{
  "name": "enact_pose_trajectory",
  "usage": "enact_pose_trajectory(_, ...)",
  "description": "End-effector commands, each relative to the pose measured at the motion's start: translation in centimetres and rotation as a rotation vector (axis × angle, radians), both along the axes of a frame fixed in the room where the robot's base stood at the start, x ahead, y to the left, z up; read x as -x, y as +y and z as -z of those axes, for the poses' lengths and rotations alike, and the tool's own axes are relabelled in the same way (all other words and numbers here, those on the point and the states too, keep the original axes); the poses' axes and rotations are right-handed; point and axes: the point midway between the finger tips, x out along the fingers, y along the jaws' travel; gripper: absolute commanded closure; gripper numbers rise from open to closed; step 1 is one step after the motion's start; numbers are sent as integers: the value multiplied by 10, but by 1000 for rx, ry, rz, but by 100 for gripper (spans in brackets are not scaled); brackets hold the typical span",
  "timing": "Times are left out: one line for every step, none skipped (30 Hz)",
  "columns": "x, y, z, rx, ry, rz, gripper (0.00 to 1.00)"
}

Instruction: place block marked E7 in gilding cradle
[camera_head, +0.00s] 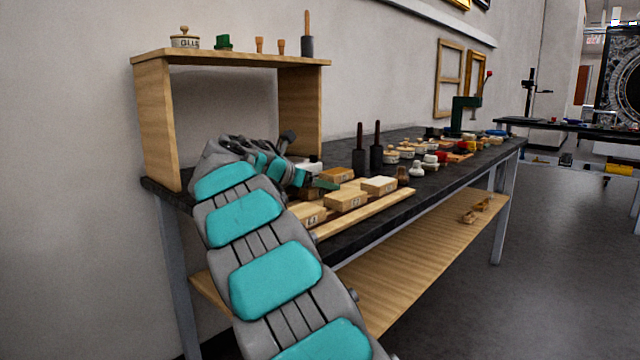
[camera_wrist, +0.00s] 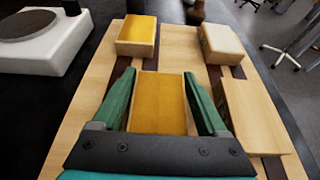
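In the wrist view, a block with a golden-yellow top (camera_wrist: 160,100) lies between the two green fingers of my gripper (camera_wrist: 160,80). The fingers stand apart along its two sides; whether they press on it is unclear. No marking shows on its top. In the head view, my gripper (camera_head: 322,184) is low among the blocks on the bench. A front block (camera_head: 346,201) there carries a dark marking too small to read. I cannot pick out block E7 or the gilding cradle with certainty.
A wooden board (camera_wrist: 88,112) with dark strips bears another yellow-topped block (camera_wrist: 137,34), a pale-topped block (camera_wrist: 222,42) and a plain wooden block (camera_wrist: 255,115). A white piece with a dark round top (camera_wrist: 40,28) stands left. A wooden shelf (camera_head: 230,55) rises behind my arm.

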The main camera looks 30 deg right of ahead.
Motion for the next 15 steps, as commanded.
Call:
enact_pose_trajectory(0, 0, 0, 0, 0, 0, 17)
enact_pose_trajectory(0, 0, 0, 0, 0, 0, 14)
enact_pose_trajectory(0, 0, 0, 0, 0, 0, 9)
enact_pose_trajectory(0, 0, 0, 0, 0, 0, 6)
enact_pose_trajectory(0, 0, 0, 0, 0, 0, 3)
enact_pose_trajectory(0, 0, 0, 0, 0, 0, 1)
enact_pose_trajectory(0, 0, 0, 0, 0, 0, 1)
enact_pose_trajectory(0, 0, 0, 0, 0, 0, 1)
enact_pose_trajectory(0, 0, 0, 0, 0, 0, 1)
enact_pose_trajectory(0, 0, 0, 0, 0, 0, 1)
enact_pose_trajectory(0, 0, 0, 0, 0, 0, 1)
enact_pose_trajectory(0, 0, 0, 0, 0, 0, 1)
enact_pose_trajectory(0, 0, 0, 0, 0, 0, 1)
enact_pose_trajectory(0, 0, 0, 0, -1, 0, 1)
enact_pose_trajectory(0, 0, -1, 0, -1, 0, 1)
